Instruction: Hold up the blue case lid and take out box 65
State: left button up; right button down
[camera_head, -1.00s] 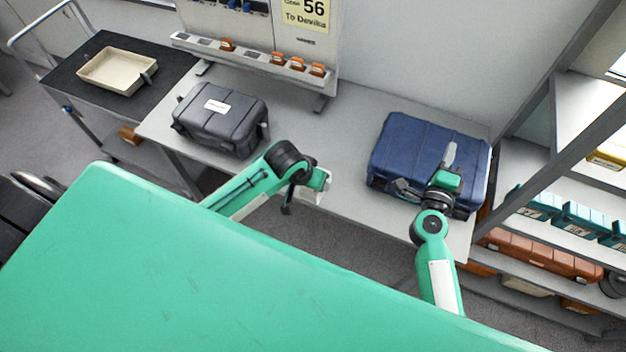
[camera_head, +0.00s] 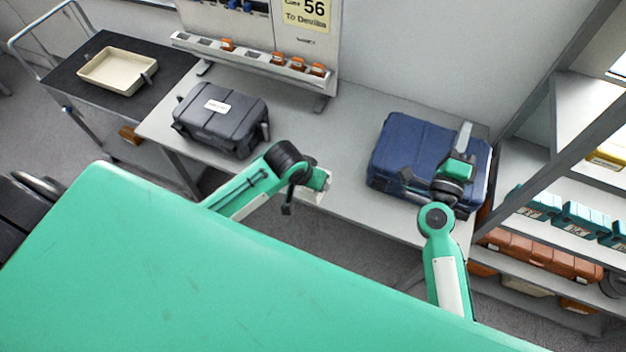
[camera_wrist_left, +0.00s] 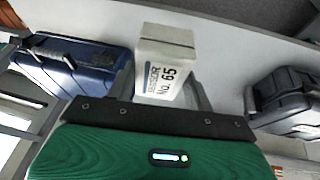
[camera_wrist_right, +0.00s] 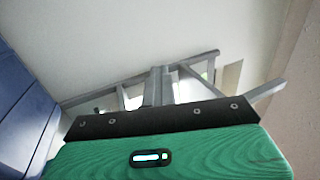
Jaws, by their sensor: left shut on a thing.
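The blue case (camera_head: 410,150) stands shut on the table at the right in the head view, its lid down. It also shows at the left in the left wrist view (camera_wrist_left: 75,62). Box 65 (camera_wrist_left: 167,62), pale with a "SENSOR No. 65" label, is between the fingers of my left gripper (camera_head: 322,182), which is shut on it. In the head view this gripper is near the table's front edge, left of the blue case, and its box is barely visible. My right gripper (camera_head: 464,140) is over the right part of the case, with its fingers together and nothing visible between them.
A dark grey case (camera_head: 220,120) stands on the left of the table (camera_head: 305,135). A rack with orange items (camera_head: 275,60) stands behind. A cart with a beige tray (camera_head: 115,72) is far left. Shelves (camera_head: 545,215) stand at the right. The mid-table is clear.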

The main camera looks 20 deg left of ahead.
jog(key=c, duration=2.1)
grip_release()
jog(key=shift+r, duration=0.1)
jog(key=o, duration=0.4)
jog(key=shift+o, duration=0.5)
jog(key=o, duration=0.5)
jog(key=shift+s, duration=0.15)
jog(key=shift+s+r+v, duration=0.1)
jog(key=shift+r+v, duration=0.1)
jog(key=shift+v, duration=1.2)
jog(key=shift+s+r+v, duration=0.1)
jog(key=shift+r+v, duration=0.1)
jog(key=shift+v, duration=1.2)
jog(key=shift+r+v, duration=0.2)
jog(key=shift+v, duration=1.2)
jog(key=o, duration=0.6)
